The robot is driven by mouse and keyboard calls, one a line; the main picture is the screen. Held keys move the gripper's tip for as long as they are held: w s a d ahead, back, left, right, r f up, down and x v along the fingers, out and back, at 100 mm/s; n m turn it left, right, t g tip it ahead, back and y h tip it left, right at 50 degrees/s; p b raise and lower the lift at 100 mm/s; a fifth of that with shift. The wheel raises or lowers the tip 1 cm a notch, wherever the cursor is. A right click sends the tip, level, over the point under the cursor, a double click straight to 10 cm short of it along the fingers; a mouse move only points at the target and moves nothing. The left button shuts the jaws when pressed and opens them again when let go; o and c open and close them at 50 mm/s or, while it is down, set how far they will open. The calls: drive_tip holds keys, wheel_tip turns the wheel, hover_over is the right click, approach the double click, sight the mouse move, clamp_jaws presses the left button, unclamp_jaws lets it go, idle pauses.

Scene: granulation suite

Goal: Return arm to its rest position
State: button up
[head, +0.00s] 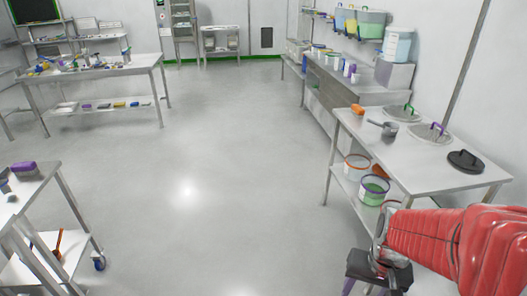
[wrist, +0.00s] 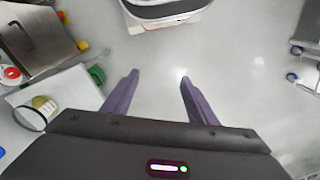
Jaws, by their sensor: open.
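My gripper (wrist: 156,78) shows in the wrist view with its two purple fingers spread apart and nothing between them. Below the fingers is bare grey floor. In the head view my arm, in a red sleeve, reaches in from the lower right corner, and the dark gripper body (head: 380,270) hangs at its end, in front of the right-hand table. The fingertips are mostly cut off at the bottom edge of the head view.
A steel table (head: 420,160) with lids, a grey scoop (head: 384,127) and buckets on its lower shelf (head: 374,189) stands close to my arm. A cart (head: 20,205) is at the lower left. A cluttered bench (head: 95,72) stands at the back left. The middle floor (head: 215,150) is clear.

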drive_tip(key=s+a+r+n+t, duration=0.2)
drive_tip(key=a+r, duration=0.2)
drive_tip(key=r, duration=0.4)
drive_tip(key=s+a+r+n+t, duration=0.1)
drive_tip(key=a+r+t, duration=0.2)
drive_tip(key=r, duration=0.6)
drive_tip(key=shift+s+a+n, duration=0.4)
drive_tip(key=shift+a, duration=0.1)
